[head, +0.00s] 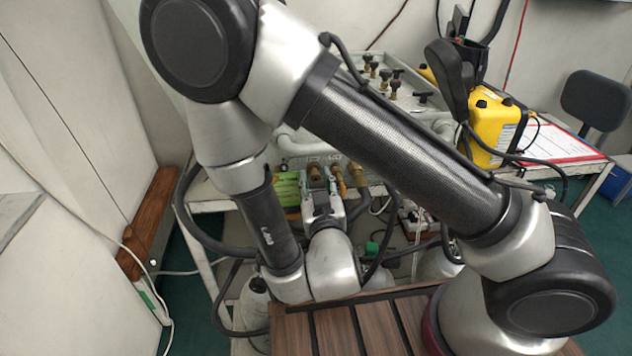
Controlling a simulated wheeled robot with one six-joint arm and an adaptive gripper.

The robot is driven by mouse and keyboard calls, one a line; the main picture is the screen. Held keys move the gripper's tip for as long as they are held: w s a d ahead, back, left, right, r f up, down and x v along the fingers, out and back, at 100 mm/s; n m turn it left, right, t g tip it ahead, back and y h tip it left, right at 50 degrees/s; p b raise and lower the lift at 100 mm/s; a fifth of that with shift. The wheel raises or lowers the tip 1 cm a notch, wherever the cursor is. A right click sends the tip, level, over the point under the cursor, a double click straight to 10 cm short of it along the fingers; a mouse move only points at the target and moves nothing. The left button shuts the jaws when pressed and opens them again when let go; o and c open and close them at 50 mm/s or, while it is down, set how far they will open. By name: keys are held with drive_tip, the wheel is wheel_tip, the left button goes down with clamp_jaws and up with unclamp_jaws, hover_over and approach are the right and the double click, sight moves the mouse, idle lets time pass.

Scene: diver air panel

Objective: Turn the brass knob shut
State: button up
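The air panel (298,141) is a pale metal box on the table, partly covered by my arm. Brass fittings (356,173) stick out along its front edge, and several dark-topped brass knobs (394,84) stand on its top. I cannot tell which brass piece is the task's knob. My gripper (320,184) is at the panel's front, with its fingers pointing towards the brass fittings. It is small in this view and partly hidden by its own wrist. Whether its fingers touch or enclose a fitting is not clear.
A yellow case (490,125) stands right of the panel, beside a red-edged sheet (560,143). Dark hoses (205,240) loop around the table's front and left. A slatted wooden surface (335,330) lies in front. A wooden beam (150,220) runs along the left wall.

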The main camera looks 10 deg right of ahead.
clamp_jaws()
drive_tip(key=shift+m, duration=0.4)
drive_tip(key=m, duration=1.1)
drive_tip(key=shift+d+m, duration=0.1)
drive_tip(key=shift+m, duration=0.3)
drive_tip(key=m, duration=0.4)
drive_tip(key=shift+m, duration=0.3)
drive_tip(key=shift+o, duration=1.8)
unclamp_jaws()
